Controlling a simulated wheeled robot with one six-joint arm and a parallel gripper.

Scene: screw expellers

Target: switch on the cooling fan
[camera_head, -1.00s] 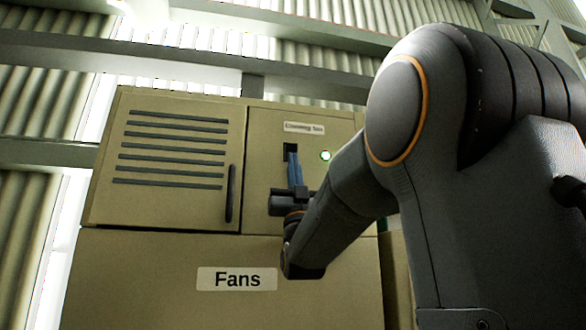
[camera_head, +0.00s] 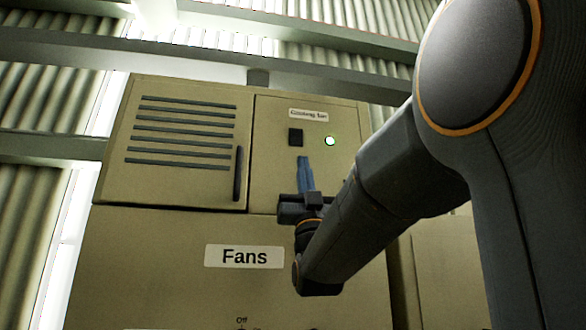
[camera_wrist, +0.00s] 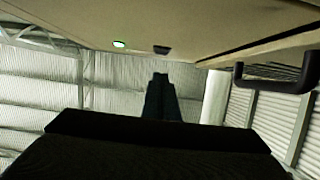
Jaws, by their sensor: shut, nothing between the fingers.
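The cooling fan switch (camera_head: 295,137) is a small black square on the tan cabinet's upper right panel, under a "Cooling fan" label (camera_head: 308,115). Which way it is set is too small to tell. A round lamp (camera_head: 330,141) right of it glows white-green. In the wrist view the lamp (camera_wrist: 119,44) is lit green, and the dark switch (camera_wrist: 161,50) stands out from the panel. My gripper (camera_head: 303,160) is shut and empty, its blue fingers pointing up just below the switch, apart from it in the picture. The fingers also show in the wrist view (camera_wrist: 160,80).
The cabinet (camera_head: 150,240) has a vented door (camera_head: 182,185) at left with a vertical dark handle (camera_head: 238,173), also in the wrist view (camera_wrist: 275,84). A "Fans" label (camera_head: 244,257) is below. Part of an "Off" marking (camera_head: 241,321) shows at the bottom edge.

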